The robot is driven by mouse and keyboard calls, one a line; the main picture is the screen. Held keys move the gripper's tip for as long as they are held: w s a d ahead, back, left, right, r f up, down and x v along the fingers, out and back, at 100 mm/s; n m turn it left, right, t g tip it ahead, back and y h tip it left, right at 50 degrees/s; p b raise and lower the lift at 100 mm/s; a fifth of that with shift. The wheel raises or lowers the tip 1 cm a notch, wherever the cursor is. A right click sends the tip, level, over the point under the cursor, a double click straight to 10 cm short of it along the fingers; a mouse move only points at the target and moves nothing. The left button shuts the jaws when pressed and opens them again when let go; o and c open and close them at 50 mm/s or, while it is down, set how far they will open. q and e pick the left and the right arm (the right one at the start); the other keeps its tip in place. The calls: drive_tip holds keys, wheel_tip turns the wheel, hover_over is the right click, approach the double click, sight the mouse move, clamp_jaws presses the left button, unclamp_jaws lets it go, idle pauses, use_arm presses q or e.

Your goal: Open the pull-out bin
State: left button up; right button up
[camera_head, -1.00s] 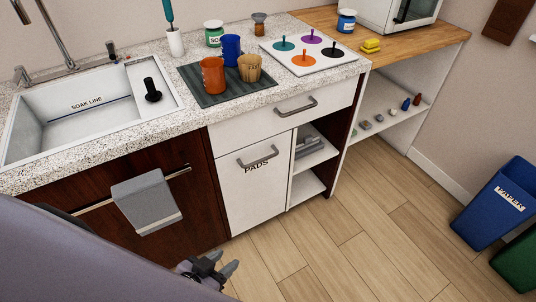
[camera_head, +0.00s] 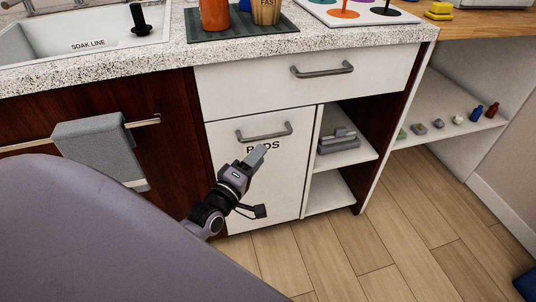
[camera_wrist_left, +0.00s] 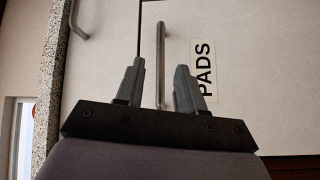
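The pull-out bin (camera_head: 275,190) has a white front marked PADS, under a drawer in the cabinet. It looks closed, its front level with the cabinet. Its grey bar handle (camera_head: 264,133) is near the top. My left gripper (camera_head: 258,154) is in front of the label, just below the handle in the head view. In the left wrist view the gripper (camera_wrist_left: 160,67) is open, and the handle (camera_wrist_left: 161,45) appears between its two fingers. I see no contact; the gap to the handle is hard to judge. My right gripper is not in view.
A drawer with its own handle (camera_head: 322,70) is directly above. Open shelves (camera_head: 332,190) are to the right of the bin. A grey towel (camera_head: 100,150) hangs on a rail at the left. The wooden floor (camera_head: 340,255) in front is clear.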

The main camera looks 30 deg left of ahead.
sight(268, 136)
use_arm(q)
drive_tip(key=shift+w+a+r+n+t+y+b, duration=0.15)
drive_tip(key=shift+w+a+n+b, duration=0.25)
drive_tip(key=shift+w, duration=0.95)
drive_tip(key=shift+w+a+r+n+t+y+b, duration=0.1)
drive_tip(key=shift+w+a+n+b, duration=0.25)
drive_tip(key=shift+w, duration=0.95)
drive_tip(key=shift+w+a+r+n+t+y+b, duration=0.2)
drive_tip(key=shift+w+b, duration=0.25)
drive_tip(key=shift+w, duration=0.9)
drive_tip(key=shift+f, duration=0.15)
clamp_jaws()
